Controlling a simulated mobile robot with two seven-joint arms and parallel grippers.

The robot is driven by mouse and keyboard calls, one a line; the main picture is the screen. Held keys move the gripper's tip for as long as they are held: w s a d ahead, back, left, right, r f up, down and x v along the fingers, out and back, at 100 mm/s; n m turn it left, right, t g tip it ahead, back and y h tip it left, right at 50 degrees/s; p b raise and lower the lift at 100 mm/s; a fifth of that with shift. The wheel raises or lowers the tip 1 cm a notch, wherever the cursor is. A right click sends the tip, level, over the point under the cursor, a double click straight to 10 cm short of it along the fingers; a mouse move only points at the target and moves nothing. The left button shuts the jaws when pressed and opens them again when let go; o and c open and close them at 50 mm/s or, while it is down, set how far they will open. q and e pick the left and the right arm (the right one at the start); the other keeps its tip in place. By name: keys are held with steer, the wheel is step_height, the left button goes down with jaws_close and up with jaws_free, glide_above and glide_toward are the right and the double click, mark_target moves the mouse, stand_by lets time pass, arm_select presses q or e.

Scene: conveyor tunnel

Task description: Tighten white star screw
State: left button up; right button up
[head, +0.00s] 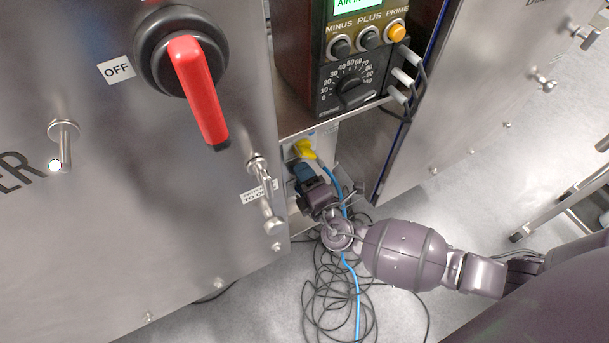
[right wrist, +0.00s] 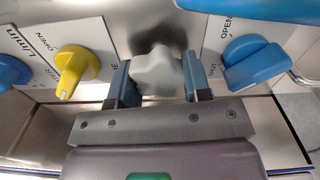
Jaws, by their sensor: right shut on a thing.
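The white star screw (right wrist: 157,72) is a pale lobed knob in the middle of the right wrist view, between two labelled valve panels. My right gripper (right wrist: 159,82) has one blue-grey finger on each side of it and is shut on it. In the head view my right gripper (head: 303,174) reaches into the recess below the pump box, just under a yellow valve handle. The screw itself is hidden there behind the fingers. My left gripper is not in view.
The yellow handle (right wrist: 76,68) is left of the screw and a blue handle (right wrist: 254,62) right of it, both close to my fingers. The pump box (head: 352,60) stands above. A steel cabinet with a red switch (head: 197,88) is left; loose cables (head: 335,290) lie on the floor.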

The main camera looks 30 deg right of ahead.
steer(key=shift+m, duration=0.6)
steer(key=o, duration=0.9)
steer(key=shift+s, duration=0.1)
